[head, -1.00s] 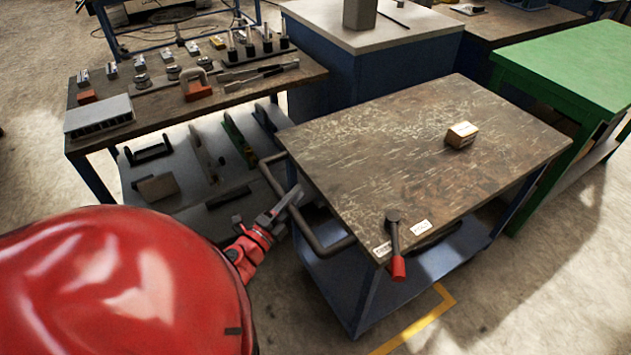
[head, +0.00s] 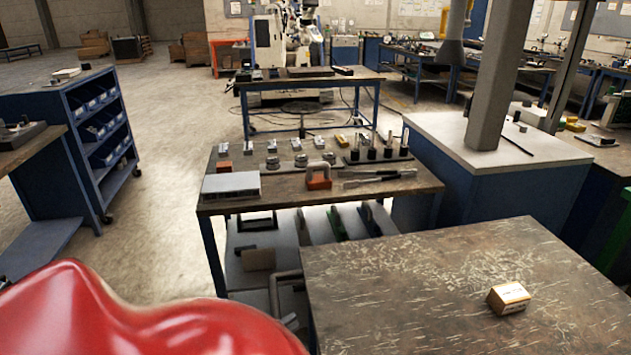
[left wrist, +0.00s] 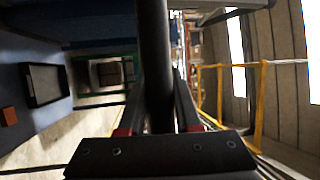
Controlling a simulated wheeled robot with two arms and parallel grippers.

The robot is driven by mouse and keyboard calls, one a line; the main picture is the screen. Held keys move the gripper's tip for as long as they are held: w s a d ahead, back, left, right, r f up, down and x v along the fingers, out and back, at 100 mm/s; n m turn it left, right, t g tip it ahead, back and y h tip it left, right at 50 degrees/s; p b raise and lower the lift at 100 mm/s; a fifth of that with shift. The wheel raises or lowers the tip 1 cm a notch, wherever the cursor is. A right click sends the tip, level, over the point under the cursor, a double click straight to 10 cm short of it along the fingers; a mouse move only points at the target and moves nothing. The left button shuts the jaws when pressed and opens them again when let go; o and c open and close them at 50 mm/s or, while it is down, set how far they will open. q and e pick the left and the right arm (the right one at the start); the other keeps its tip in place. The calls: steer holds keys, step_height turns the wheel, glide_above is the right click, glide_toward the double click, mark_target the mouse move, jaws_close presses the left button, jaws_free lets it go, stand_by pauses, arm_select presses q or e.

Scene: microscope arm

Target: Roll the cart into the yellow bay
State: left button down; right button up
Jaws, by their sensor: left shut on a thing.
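The cart (head: 420,265) has a scratched brown top and fills the lower right of the head view; its lower part is out of the picture. Its dark bar handle (head: 274,292) sticks out from the left side and also runs upright through the left wrist view (left wrist: 154,50). My left gripper (left wrist: 157,112) is shut on this handle, one finger on each side of it. In the head view only a little of the left gripper (head: 290,322) shows, past my red arm. The yellow bay is not visible in the head view now. My right gripper is not in view.
A small cardboard box (head: 508,298) sits on the cart top. A workbench with tools (head: 330,190) stands just behind the cart, and a blue cabinet with a pale top (head: 500,150) is at the right. Open floor (head: 165,235) lies at the left.

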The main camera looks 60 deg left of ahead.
arm_select(q)
steer(key=s, duration=0.1)
steer(key=s+a, duration=0.1)
steer(key=s, duration=0.1)
steer(key=s+a, duration=0.1)
steer(key=s, duration=0.1)
steer(key=shift+s+a+r, duration=0.2)
steer(key=shift+r, duration=0.05)
steer(key=c, duration=0.6)
jaws_free()
steer(key=shift+f, duration=0.1)
